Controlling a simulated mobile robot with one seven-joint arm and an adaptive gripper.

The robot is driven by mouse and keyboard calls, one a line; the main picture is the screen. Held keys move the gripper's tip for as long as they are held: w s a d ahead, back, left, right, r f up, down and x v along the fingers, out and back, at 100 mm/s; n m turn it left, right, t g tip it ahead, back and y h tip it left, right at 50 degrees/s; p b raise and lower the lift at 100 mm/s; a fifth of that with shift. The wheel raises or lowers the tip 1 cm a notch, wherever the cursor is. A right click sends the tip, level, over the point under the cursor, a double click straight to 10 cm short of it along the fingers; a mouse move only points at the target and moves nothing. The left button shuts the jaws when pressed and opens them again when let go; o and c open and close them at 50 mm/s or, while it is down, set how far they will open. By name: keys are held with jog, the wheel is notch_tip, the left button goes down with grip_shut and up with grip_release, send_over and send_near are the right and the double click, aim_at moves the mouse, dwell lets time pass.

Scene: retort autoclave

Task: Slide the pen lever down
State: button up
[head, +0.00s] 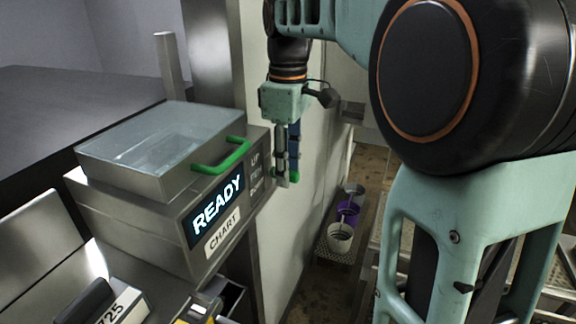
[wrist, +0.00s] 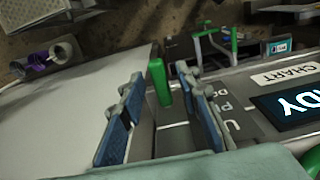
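The pen lever, a green peg, stands out from the recorder's side panel; in the wrist view the lever (wrist: 158,82) sits between my two fingers with gaps on both sides. In the head view a green part of the lever (head: 294,176) shows at my fingertips, mostly hidden by them. My gripper (head: 285,165) points down beside the panel lettered UP, PEN and a partly covered DOWN. In the wrist view my gripper (wrist: 165,105) has its blue-padded fingers apart, around the lever and not closed on it. The recorder box (head: 135,228) has a lit READY display (head: 217,208).
The recorder's clear lid (head: 150,135) has a green handle (head: 222,160) close left of my gripper. A pale wall panel (head: 285,240) is just beyond. White (head: 340,238) and purple (head: 348,211) cups stand low on a perforated tray.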

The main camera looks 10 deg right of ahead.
jog(key=shift+r, duration=0.1)
notch_tip(320, 180, up, 12)
dwell(0.5)
